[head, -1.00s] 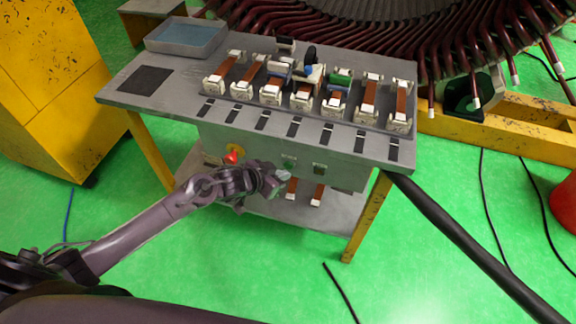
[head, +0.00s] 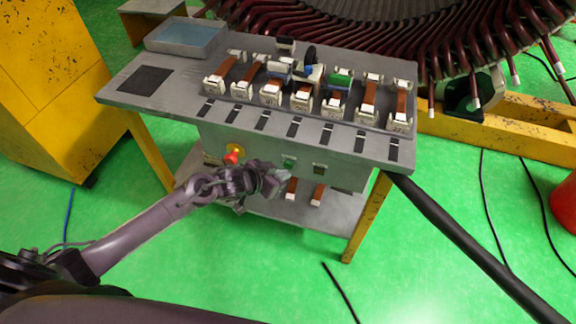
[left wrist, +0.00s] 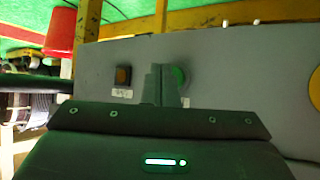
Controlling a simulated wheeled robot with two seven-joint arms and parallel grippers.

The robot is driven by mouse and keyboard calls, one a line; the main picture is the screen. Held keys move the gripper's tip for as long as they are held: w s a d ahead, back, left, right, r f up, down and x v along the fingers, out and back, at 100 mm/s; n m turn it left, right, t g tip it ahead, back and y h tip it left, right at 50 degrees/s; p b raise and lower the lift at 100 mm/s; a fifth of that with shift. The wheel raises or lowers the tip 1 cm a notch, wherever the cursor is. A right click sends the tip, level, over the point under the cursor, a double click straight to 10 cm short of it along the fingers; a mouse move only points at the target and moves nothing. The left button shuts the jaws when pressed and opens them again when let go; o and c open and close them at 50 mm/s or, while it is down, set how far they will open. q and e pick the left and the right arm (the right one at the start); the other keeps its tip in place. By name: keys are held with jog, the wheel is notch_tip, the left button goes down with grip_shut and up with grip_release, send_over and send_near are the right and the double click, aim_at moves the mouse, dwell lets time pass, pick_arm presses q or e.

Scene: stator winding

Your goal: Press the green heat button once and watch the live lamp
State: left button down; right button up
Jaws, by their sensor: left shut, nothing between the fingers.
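The green heat button (head: 288,162) is on the front panel of the grey bench, right of the red emergency knob (head: 232,156). A small square lamp (head: 319,169) sits right of the button. In the left wrist view the lamp (left wrist: 122,76) is dull amber-brown in a dark frame and does not look brightly lit. My left gripper (head: 277,182) is shut and empty, just below and in front of the button. In the left wrist view its fingertips (left wrist: 161,84) partly cover the green button (left wrist: 180,78); contact cannot be told. My right gripper is out of view.
The bench top (head: 180,92) carries a row of copper bars in white holders and a blue tray (head: 187,37). A thick black cable (head: 465,245) leaves the right corner. A yellow cabinet (head: 50,90) stands left. Green floor is open in front.

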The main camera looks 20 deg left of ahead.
pick_arm(q)
jog(key=shift+w, duration=0.15)
jog(key=shift+w, duration=0.25)
jog(key=shift+w, duration=0.4)
dwell(0.7)
jog(key=shift+r, duration=0.1)
jog(key=shift+s+p, duration=0.65)
jog(key=shift+s, duration=0.15)
